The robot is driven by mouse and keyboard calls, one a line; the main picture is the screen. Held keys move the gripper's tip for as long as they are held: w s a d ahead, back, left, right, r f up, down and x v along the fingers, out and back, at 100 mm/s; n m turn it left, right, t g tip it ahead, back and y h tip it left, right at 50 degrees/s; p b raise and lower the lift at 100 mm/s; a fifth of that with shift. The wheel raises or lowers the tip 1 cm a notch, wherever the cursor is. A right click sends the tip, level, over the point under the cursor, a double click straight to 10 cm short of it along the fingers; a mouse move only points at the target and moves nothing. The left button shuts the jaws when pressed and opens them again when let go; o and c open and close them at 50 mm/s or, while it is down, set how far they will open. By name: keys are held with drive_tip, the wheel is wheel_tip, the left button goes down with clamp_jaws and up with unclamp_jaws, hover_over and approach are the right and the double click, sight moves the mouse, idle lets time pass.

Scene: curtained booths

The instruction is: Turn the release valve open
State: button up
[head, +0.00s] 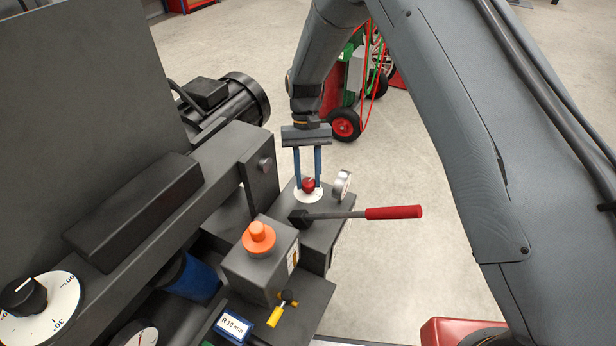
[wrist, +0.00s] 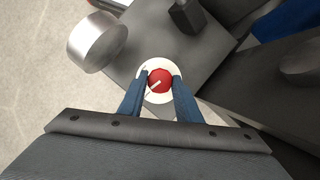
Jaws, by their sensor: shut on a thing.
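The release valve is a red knob (head: 309,184) on a round white dial plate (head: 309,195), set on top of a dark grey block. In the wrist view the red knob (wrist: 159,80) shows a white pointer line slanting across it, and the white plate (wrist: 150,68) shows around it. My gripper (head: 308,182) points down over the block, with its two blue fingers on either side of the knob. In the wrist view my gripper (wrist: 159,84) is shut on the knob. The fingers hide parts of the plate and its markings.
A round gauge (head: 342,184) stands close to the right of the knob. A lever with a red grip (head: 394,212) sticks out in front. An orange button (head: 258,238) sits on a box nearer. A motor (head: 226,99) lies behind left. Open floor lies to the right.

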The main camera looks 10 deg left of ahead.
drive_tip(key=shift+w+n, duration=0.1)
drive_tip(key=shift+n, duration=0.4)
drive_tip(key=o, duration=1.1)
drive_tip(key=shift+c, duration=0.2)
drive_tip(key=v, duration=0.7)
drive_tip(key=shift+a+r+b, duration=0.2)
drive_tip(key=shift+r+b, duration=0.15)
